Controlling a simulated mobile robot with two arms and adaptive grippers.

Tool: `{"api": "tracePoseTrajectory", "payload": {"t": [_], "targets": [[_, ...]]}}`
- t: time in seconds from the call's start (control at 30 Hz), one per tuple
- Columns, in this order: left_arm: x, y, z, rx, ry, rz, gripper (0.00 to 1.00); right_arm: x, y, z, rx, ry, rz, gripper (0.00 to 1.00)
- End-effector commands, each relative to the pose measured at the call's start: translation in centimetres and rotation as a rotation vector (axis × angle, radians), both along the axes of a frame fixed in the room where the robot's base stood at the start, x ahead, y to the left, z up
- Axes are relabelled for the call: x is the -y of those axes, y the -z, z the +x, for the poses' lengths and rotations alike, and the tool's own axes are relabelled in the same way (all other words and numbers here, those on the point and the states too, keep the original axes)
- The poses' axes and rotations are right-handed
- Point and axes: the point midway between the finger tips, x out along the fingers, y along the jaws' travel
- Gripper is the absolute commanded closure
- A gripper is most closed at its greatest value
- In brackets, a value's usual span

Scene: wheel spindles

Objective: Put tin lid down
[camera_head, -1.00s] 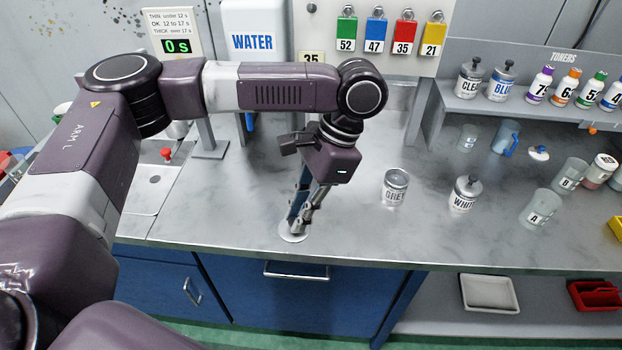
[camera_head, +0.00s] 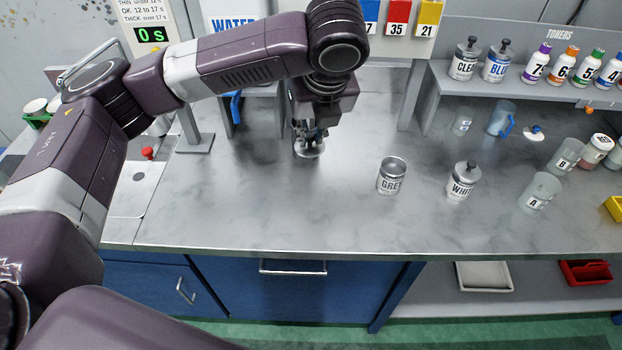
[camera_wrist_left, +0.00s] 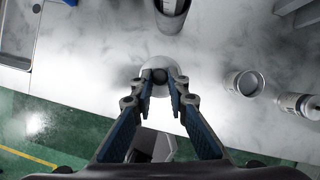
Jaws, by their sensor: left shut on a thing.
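My left gripper (camera_head: 309,134) is shut on the knob of the tin lid (camera_head: 309,152), a small pale grey disc held flat beneath the fingers. In the left wrist view the fingertips (camera_wrist_left: 160,78) close around the dark knob, and the lid (camera_wrist_left: 160,60) shows as a pale disc behind them. I cannot tell whether the lid touches the counter. The tin marked GREY (camera_head: 391,181) stands upright and open-topped to the right of the lid; it also shows in the left wrist view (camera_wrist_left: 244,83). My right gripper is not in view.
The lidded WHITE tin (camera_head: 460,185) stands right of the GREY tin. Clear beakers, one marked A (camera_head: 540,192), stand farther right. A toner shelf (camera_head: 550,97) is at the back right. The counter (camera_head: 270,205) in front of the lid is bare.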

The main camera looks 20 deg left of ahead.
Motion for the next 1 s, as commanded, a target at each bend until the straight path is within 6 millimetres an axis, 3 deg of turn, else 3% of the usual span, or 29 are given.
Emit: {"api": "tracePoseTrajectory", "payload": {"t": [0.3,0.63,0.77,1.0], "targets": [[-0.8,-2.3,3.0,-0.001,0.451,-0.002,1.0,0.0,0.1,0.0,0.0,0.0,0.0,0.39],[-1.5,-3.4,4.3,-0.004,0.67,0.003,1.0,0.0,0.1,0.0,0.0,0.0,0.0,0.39],[-1.6,-1.5,4.3,-0.008,0.681,0.003,1.0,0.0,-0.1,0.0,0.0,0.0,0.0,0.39],[-1.5,4.9,4.2,-0.01,0.681,0.004,1.0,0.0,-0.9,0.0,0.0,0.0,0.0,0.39]]}}
